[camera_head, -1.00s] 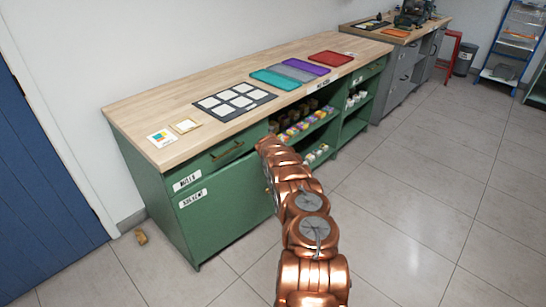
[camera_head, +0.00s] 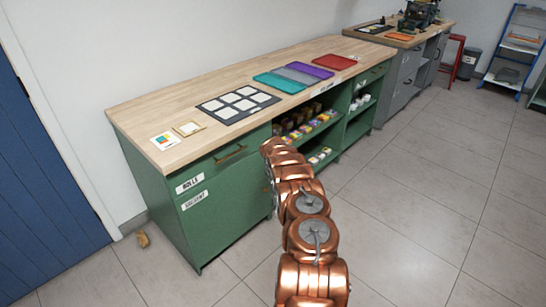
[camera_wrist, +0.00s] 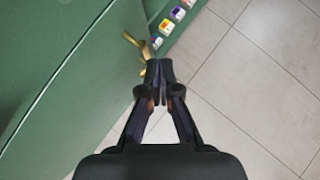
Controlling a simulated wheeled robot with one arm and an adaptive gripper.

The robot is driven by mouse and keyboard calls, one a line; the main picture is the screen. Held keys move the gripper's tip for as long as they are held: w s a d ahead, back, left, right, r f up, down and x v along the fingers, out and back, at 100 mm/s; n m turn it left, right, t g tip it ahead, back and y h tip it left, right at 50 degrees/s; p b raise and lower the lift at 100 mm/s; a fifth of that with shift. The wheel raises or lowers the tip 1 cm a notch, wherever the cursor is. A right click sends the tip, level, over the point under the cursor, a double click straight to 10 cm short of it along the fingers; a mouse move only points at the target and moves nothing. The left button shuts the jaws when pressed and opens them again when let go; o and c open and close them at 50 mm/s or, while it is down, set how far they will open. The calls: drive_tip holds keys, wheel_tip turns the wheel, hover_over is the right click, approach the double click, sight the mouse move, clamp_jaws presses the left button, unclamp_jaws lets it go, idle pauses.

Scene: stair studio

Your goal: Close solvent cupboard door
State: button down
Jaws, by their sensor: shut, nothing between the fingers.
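The solvent cupboard door (camera_head: 230,210) is the green panel marked SOLVENT (camera_head: 195,200), below the drawer at the bench's near left end. It looks shut or nearly shut; my arm covers part of its right edge, so I cannot tell if a gap remains. In the wrist view the green door (camera_wrist: 100,100) fills the left side, with a brass handle (camera_wrist: 134,41) near its edge. My gripper (camera_wrist: 158,68) is shut and empty, its tips just below the handle by the door's edge. I cannot tell whether they touch. In the head view my arm hides the gripper.
Open shelves (camera_head: 310,130) with small coloured boxes lie right of the door. The wooden bench top (camera_head: 185,100) carries trays and a card grid. A small brown object (camera_head: 143,240) lies on the floor at the left. The tiled floor (camera_head: 420,230) at the right is clear.

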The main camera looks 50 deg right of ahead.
drive_tip(key=s+r, duration=0.7)
drive_tip(key=s, duration=0.3)
idle(0.6)
drive_tip(key=shift+r, duration=0.1)
